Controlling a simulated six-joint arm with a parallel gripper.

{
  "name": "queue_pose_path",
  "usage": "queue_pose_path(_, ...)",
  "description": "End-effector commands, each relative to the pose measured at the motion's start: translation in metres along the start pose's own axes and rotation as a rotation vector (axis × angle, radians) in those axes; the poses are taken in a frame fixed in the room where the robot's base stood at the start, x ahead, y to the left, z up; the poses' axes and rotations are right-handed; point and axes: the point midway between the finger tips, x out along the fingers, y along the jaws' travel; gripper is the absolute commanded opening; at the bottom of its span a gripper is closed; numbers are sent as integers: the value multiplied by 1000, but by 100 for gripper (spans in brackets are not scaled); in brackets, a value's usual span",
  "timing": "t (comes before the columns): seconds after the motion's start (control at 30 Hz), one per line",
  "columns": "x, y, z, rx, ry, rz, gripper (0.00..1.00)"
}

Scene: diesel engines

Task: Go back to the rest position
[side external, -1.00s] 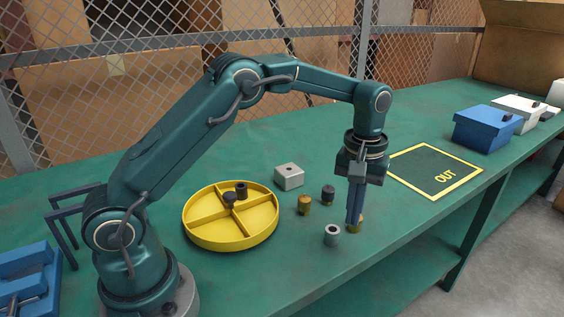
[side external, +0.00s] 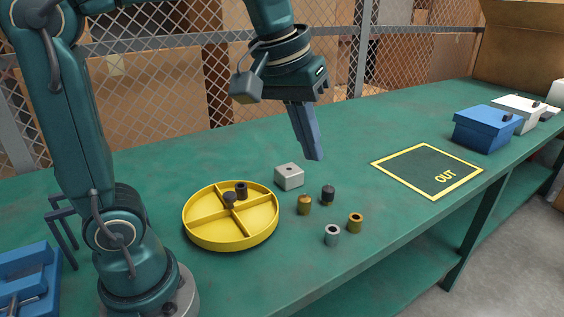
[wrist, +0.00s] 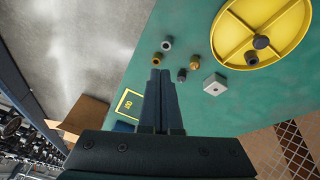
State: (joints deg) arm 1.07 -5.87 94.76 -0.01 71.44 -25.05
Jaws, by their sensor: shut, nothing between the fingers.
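My gripper (side external: 316,158) is shut and empty, raised above the green bench and tilted, with its fingertips pointing down and to the right in the side view. In the wrist view its closed fingers (wrist: 160,72) stand together with nothing between them. Below it on the bench are a brass part (side external: 304,205), a second brass part with a hole (side external: 355,222), a grey part with a hole (side external: 332,235) and a dark part (side external: 328,194). They stand apart from one another.
A grey block (side external: 289,177) sits behind the loose parts. The OUT square (side external: 425,172) is empty. Blue (side external: 487,131) and white boxes stand at the right, a blue fixture (side external: 28,275) at the left, mesh fence behind.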

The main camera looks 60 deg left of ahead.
Motion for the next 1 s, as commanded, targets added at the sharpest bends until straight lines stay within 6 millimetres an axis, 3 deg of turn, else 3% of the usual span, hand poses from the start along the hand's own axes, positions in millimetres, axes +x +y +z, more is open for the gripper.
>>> queue_pose_path(0.1, -10, -14, 26, 61, 54, 20, 0)
queue_pose_path(0.23, -10, -29, 56, 142, 106, 35, 0)
queue_pose_path(0.5, 20, -53, 106, 321, 150, 33, 0)
queue_pose_path(0.63, 34, -57, 116, 389, 130, 23, 0)
queue_pose_path(1.0, 32, -55, 111, 421, 148, 25, 0)
